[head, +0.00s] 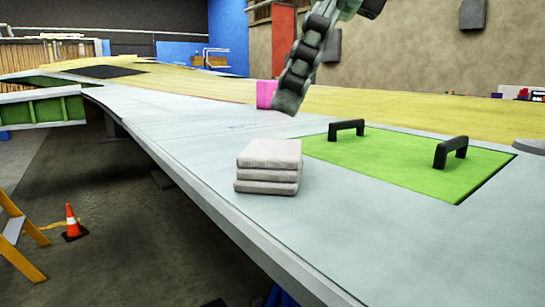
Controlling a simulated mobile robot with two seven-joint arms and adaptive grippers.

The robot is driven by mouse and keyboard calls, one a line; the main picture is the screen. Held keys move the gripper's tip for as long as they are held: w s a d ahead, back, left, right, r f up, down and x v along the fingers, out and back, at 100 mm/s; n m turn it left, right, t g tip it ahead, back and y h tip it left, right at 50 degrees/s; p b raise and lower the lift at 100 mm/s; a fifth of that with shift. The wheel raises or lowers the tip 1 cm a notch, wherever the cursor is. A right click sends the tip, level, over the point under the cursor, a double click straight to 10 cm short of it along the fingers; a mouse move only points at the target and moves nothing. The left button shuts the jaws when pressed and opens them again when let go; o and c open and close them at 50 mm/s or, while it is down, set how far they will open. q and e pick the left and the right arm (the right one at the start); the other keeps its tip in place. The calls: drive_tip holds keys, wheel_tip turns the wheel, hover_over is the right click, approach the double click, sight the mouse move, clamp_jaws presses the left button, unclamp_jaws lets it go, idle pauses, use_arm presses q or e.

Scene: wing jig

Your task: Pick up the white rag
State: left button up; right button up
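A stack of folded off-white rags (269,153) sits on the pale grey wing surface, left of a green panel. The layers lie flat on one another. One gripper (286,100), which I take to be my right as its arm enters from the top right of centre, hangs above and beyond the stack, clear of it. Its dark fingers are seen from the side and overlap, so its opening is hidden. A pink object (265,94) shows beside its fingertips; I cannot tell whether they touch. My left gripper is not in view.
The green panel (400,160) has two black upright handles (451,151). The wing's long edge runs just left of the stack, with a drop to the floor. An orange cone (73,224) and a yellow stepladder (14,235) stand below.

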sight(272, 148)
drive_tip(key=x, duration=0.6)
drive_tip(key=shift+s+f, duration=0.15)
drive_tip(key=shift+s, duration=0.1)
drive_tip(key=c, duration=1)
